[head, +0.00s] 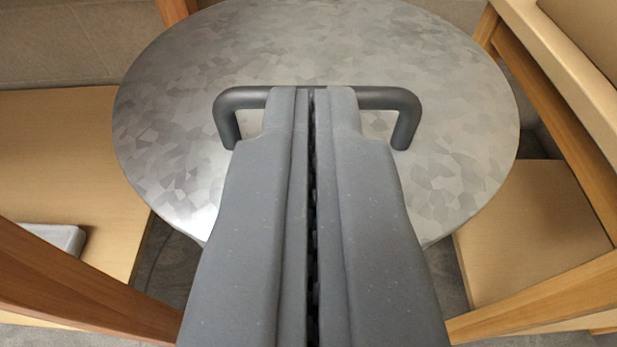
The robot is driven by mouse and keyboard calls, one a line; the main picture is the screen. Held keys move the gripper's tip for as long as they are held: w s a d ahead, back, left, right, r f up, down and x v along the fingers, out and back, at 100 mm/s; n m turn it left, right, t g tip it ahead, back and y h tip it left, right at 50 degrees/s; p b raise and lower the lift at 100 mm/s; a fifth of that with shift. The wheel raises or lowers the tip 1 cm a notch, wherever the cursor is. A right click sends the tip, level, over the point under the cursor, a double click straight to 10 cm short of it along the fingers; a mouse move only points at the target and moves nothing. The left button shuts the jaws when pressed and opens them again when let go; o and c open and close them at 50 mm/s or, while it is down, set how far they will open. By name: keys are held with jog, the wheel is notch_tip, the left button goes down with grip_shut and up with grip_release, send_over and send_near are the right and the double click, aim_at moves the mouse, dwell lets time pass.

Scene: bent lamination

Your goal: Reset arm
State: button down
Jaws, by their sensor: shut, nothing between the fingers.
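My gripper (312,92) reaches up the middle of the head view. Its two grey fingers lie side by side with only a thin dark seam between them, shut and empty. The fingertips are over a round, mottled grey metal table top (300,50). A dark grey U-shaped bar (405,105) shows on both sides of the fingertips. Its middle is hidden by the fingers, and I cannot tell whether it touches them or is part of my gripper.
A light wooden seat (60,150) is on the left, with a grey object (58,238) on it. Another wooden seat (535,225) is on the right. Wooden frame bars (75,285) cross both lower corners. Grey floor (445,275) shows in the gaps.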

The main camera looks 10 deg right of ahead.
jog(key=w+a+r+y+p, duration=0.1)
jog(key=w+r, duration=0.1)
jog(key=r, duration=1.2)
jog(key=w+a+r, duration=0.2)
jog(key=w+r, duration=0.1)
jog(key=r, duration=1)
jog(key=w+a+r+y+p, duration=0.1)
jog(key=w+r, duration=0.1)
jog(key=r, duration=1.2)
jog(key=s+a+r, duration=0.1)
jog(key=s+r, duration=0.2)
jog(key=r, duration=0.4)
jog(key=s+a+r+n, duration=0.1)
jog(key=s+r, duration=0.2)
jog(key=r, duration=0.4)
jog(key=s+a+r, duration=0.1)
jog(key=s+r, duration=0.2)
jog(key=r, duration=0.3)
jog(key=s+r, duration=1.4)
jog(key=s, duration=0.1)
jog(key=shift+s+a+n+p, duration=0.3)
jog(key=shift+n, duration=0.1)
